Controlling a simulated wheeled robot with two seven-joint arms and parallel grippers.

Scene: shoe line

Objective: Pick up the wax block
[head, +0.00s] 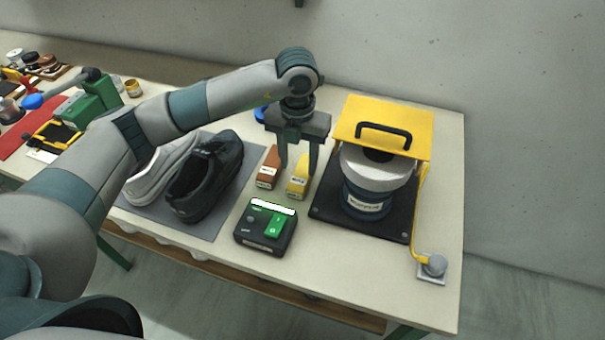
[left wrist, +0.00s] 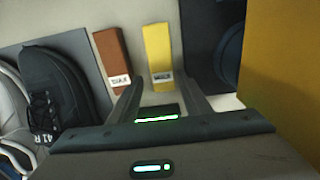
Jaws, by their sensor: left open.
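Two small labelled blocks stand side by side on the table. One is brown (head: 269,166) and the other is yellow (head: 299,181); their labels are too small to read surely, so I cannot tell for certain which is the wax block. They also show in the left wrist view, the brown one (left wrist: 110,50) left of the yellow one (left wrist: 157,45). My left gripper (head: 299,170) points down, open and empty, with its fingers around or just above the yellow block. In the left wrist view the fingertips (left wrist: 162,77) lie either side of its label end. My right gripper is not in view.
A black device with a green switch (head: 277,222) sits in front of the blocks. A machine with a yellow hood (head: 385,122) stands on a black base to the right. A blue round thing (head: 261,114) is behind.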

